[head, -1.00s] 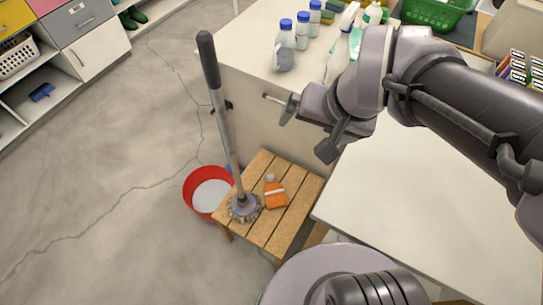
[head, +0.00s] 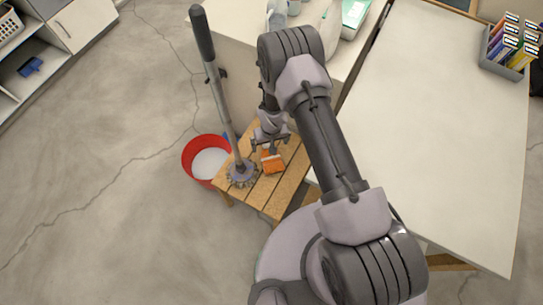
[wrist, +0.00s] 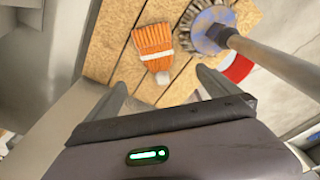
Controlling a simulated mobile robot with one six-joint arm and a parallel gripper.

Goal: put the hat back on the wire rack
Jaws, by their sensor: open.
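I see no hat and no wire rack in these frames. My gripper (head: 271,146) hangs over a slatted wooden stool (head: 283,186), and it also shows in the wrist view (wrist: 160,86). It is open and nothing is between its fingers. Below and ahead of the fingers, an orange brush-like item (wrist: 154,45) with a white band and a pale tip lies on the stool. The same item (head: 272,165) shows in the head view, partly hidden by the gripper.
A red bucket (head: 190,150) is on the floor beside the stool. A white table (head: 440,130) on the right has a bin of colourful packets (head: 510,62). Floor at left is clear.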

